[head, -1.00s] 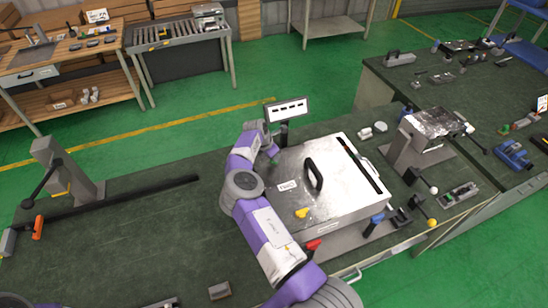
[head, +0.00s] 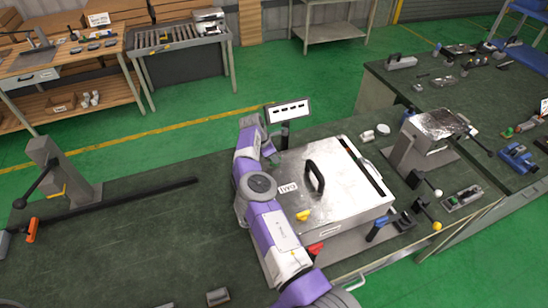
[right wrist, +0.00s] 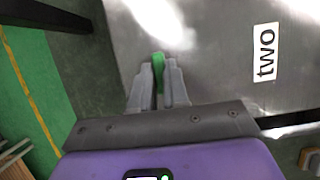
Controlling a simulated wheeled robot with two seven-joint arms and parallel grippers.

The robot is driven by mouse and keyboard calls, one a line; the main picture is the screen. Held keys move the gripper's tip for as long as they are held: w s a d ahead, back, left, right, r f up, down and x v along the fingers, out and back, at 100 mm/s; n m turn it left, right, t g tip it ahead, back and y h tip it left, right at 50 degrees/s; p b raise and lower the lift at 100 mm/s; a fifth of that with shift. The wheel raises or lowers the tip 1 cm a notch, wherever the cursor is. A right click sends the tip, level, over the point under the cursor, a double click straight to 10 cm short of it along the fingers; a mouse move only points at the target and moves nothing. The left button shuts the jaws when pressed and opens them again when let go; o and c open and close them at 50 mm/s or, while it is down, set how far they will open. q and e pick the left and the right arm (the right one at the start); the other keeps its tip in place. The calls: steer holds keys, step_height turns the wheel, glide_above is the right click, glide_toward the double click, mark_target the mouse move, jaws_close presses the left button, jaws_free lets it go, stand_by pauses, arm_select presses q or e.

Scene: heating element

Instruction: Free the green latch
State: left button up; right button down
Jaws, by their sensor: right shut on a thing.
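A metal box (head: 345,205) with a black handle (head: 314,178) on its lid and a label reading "two" (right wrist: 265,52) stands on the dark bench. My right gripper (right wrist: 159,75) is at the box's far left edge. Its fingers are shut on the green latch (right wrist: 157,60), whose tip shows between and just past the fingertips. In the head view my right wrist (head: 258,140) hides most of the latch. A yellow latch (head: 303,215), a red latch (head: 315,249) and a blue latch (head: 376,228) sit along the box's left and near sides. My left gripper is not in view.
A small display (head: 288,111) stands behind the box, close to my right wrist. A stand with a metal block (head: 425,135) and ball-ended levers is on the right. A lever press (head: 60,175) is on the left. The bench between is mostly clear.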

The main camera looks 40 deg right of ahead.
steer(key=c, duration=1.1)
jaws_free()
steer(key=shift+r, duration=0.1)
steer(key=v, duration=0.7)
steer(key=shift+a+r+b, duration=0.15)
steer(key=shift+r+b, duration=0.05)
steer(key=shift+b, duration=0.1)
steer(key=shift+f, duration=0.1)
